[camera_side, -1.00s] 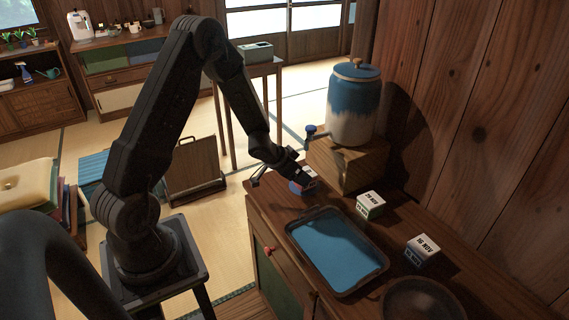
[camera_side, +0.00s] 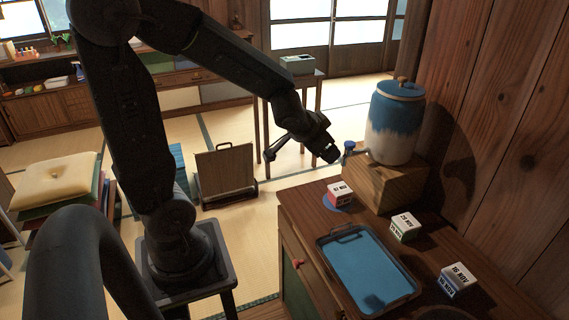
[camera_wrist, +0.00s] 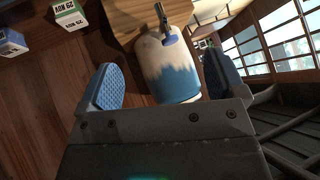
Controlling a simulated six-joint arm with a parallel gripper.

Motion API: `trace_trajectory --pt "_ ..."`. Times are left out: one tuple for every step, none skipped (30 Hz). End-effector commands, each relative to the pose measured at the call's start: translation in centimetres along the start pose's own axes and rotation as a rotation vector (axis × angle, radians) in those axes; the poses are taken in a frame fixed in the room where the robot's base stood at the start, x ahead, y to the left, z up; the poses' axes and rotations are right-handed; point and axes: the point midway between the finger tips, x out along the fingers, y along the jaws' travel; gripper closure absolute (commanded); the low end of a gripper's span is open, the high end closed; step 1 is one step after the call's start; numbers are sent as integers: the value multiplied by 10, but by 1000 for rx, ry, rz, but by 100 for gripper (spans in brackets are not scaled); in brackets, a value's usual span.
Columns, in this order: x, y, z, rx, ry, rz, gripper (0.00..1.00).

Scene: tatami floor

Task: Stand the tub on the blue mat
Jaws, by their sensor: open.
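Two similar date-marked tubs stand on the counter: one with green (camera_side: 405,226) and one with blue (camera_side: 458,277). In the wrist view, the green one (camera_wrist: 70,15) and another tub (camera_wrist: 12,42) show at upper left. My gripper (camera_side: 303,152) is open and empty, raised above and left of the red tub, apart from it. Its blue pads (camera_wrist: 163,84) have nothing between them; the red tub is not clearly seen there.
A blue-and-white jar (camera_side: 394,122) with a tap stands on a wooden block (camera_side: 383,186) behind the red tub. A dark-rimmed tray with a blue inside (camera_side: 366,270) lies in front. A wooden wall closes the right side; the air left of the counter is free.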

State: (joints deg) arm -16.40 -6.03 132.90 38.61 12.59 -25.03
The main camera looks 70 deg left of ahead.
Motion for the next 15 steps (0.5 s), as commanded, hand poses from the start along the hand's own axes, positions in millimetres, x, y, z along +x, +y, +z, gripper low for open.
trace_trajectory --pt "-26 8 -1 -6 -5 -1 11" --pt "-40 13 2 -10 -19 4 11" --pt "-58 20 6 -17 -39 17 11" --pt "-72 25 10 -20 -55 31 11" --pt "-85 31 15 -22 -72 49 11" --pt "-102 39 22 -22 -94 79 11" --pt "-114 44 27 -21 -107 103 11" --pt "-124 50 33 -17 -123 129 11" --pt "-138 57 40 -12 -140 165 11" --pt "-147 62 45 -6 -153 191 11" --pt "-156 66 50 0 -164 217 11" --pt "-165 71 56 7 -177 247 11" --pt "-171 74 60 13 -184 267 11" --pt "-176 77 63 17 -190 285 11" --pt "-181 79 66 23 -198 303 11"
